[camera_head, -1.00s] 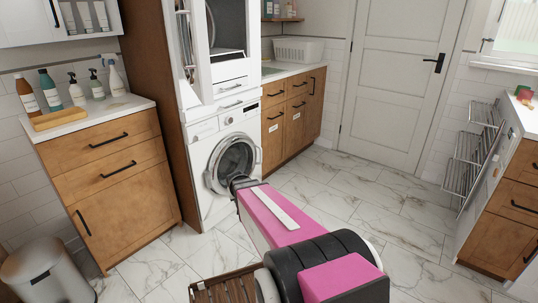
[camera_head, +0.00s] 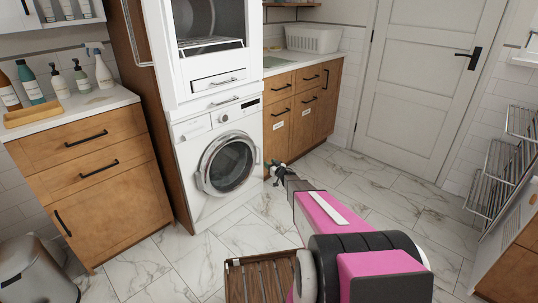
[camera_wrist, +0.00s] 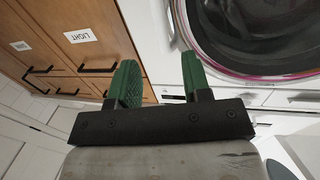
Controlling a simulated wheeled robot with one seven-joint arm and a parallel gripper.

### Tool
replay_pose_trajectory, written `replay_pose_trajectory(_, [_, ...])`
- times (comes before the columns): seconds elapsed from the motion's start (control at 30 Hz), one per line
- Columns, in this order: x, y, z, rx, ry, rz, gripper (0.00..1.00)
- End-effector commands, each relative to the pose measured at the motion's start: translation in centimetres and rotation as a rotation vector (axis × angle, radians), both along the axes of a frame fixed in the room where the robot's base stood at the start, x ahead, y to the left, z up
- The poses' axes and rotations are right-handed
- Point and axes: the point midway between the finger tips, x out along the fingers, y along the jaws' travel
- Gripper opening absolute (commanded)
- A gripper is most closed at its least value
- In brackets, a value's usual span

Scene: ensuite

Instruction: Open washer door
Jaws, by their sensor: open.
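The white washer (camera_head: 190,158) stands under a tall white unit. Its round door (camera_head: 227,164) has a pale rim and dark glass and looks shut. The door fills the upper right of the wrist view (camera_wrist: 265,35). A small pale handle-like part (camera_head: 257,156) shows at the right of the rim. My gripper (camera_head: 277,172) is just right of the door in the head view, low in front of the machine's right edge. In the wrist view my gripper (camera_wrist: 160,65) has its green fingers apart with nothing between them. The door does not appear to be held.
Wooden cabinets (camera_head: 300,115) stand close at the right of the washer; a LIGHT label (camera_wrist: 80,36) shows in the wrist view. A wooden drawer unit (camera_head: 90,165) and bin (camera_head: 38,272) are at left. A metal rack (camera_head: 490,175) is at right.

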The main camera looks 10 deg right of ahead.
Motion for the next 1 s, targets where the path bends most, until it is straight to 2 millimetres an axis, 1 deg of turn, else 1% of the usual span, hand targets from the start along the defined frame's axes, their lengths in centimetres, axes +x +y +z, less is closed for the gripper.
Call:
replay_pose_trajectory(0.17, [0.7,0.4,-0.1,0.003,-0.003,0.008,0.44])
replay_pose_trajectory(0.27, [1.7,0.7,-0.1,0.002,-0.004,0.007,0.44])
replay_pose_trajectory(0.37, [3.0,1.4,0.0,0.002,-0.005,0.007,0.44])
replay_pose_trajectory(0.6, [6.9,3.1,-0.1,0.002,-0.004,0.006,0.44])
replay_pose_trajectory(0.73, [8.7,4.0,-0.1,0.002,-0.004,0.006,0.44])
replay_pose_trajectory(0.87, [9.7,4.4,0.0,0.001,-0.003,0.005,0.44])
replay_pose_trajectory(1.0, [9.9,4.6,0.1,0.001,-0.003,0.004,0.44])
